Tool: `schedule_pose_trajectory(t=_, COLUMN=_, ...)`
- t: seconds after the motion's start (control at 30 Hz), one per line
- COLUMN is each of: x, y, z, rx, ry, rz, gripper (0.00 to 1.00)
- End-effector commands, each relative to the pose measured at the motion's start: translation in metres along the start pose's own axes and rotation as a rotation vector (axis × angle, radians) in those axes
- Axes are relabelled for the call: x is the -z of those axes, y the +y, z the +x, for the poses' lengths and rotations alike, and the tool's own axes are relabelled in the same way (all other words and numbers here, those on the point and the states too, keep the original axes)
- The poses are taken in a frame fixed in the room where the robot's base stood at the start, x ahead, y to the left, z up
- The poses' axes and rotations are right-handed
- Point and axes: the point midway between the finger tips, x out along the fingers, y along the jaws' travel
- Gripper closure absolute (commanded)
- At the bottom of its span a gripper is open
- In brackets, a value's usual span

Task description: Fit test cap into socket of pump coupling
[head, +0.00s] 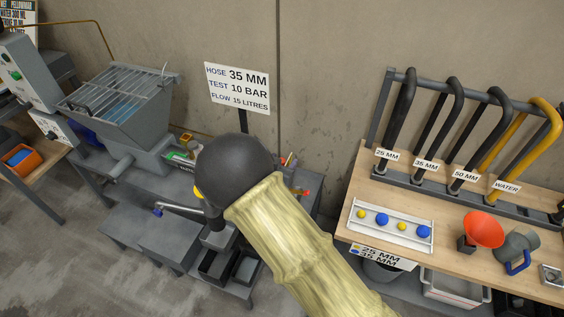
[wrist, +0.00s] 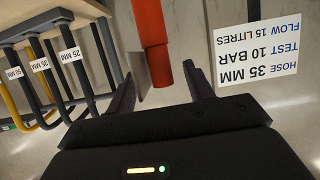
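A white rack (head: 395,229) on the wooden bench holds yellow and blue round pieces, probably the test caps; one blue piece (head: 382,219) sits near its middle. A label (head: 377,257) below pairs a yellow dot with 25 MM and a blue dot with 35 MM. A pipe with a blue end (head: 158,212) sticks out left at the grey machine; I cannot tell whether it is the pump coupling. My gripper (wrist: 160,82) shows open in the wrist view, its fingers apart. A red-orange cylinder (wrist: 152,30) appears between or beyond them, not gripped.
A sign (head: 237,90) reads hose 35 MM, test 10 BAR, flow 15 litres. On the wooden bench (head: 350,212), a rack carries black and yellow hoses (head: 545,118). An orange funnel (head: 484,230) and a grey fitting with a blue lever (head: 517,250) stand right of the caps.

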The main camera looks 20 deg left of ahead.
Motion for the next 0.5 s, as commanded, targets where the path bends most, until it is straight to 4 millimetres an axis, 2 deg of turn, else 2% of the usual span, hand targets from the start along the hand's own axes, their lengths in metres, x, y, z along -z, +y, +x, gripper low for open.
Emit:
schedule_pose_trajectory(t=0.27, x=-0.001, y=-0.001, z=-0.004, rx=0.001, ry=-0.002, rz=0.000, gripper=0.48)
schedule_pose_trajectory(t=0.37, x=-0.002, y=-0.001, z=-0.014, rx=0.002, ry=-0.002, rz=0.000, gripper=0.48)
schedule_pose_trajectory(t=0.5, x=-0.002, y=-0.001, z=-0.037, rx=0.004, ry=-0.002, rz=0.001, gripper=0.48)
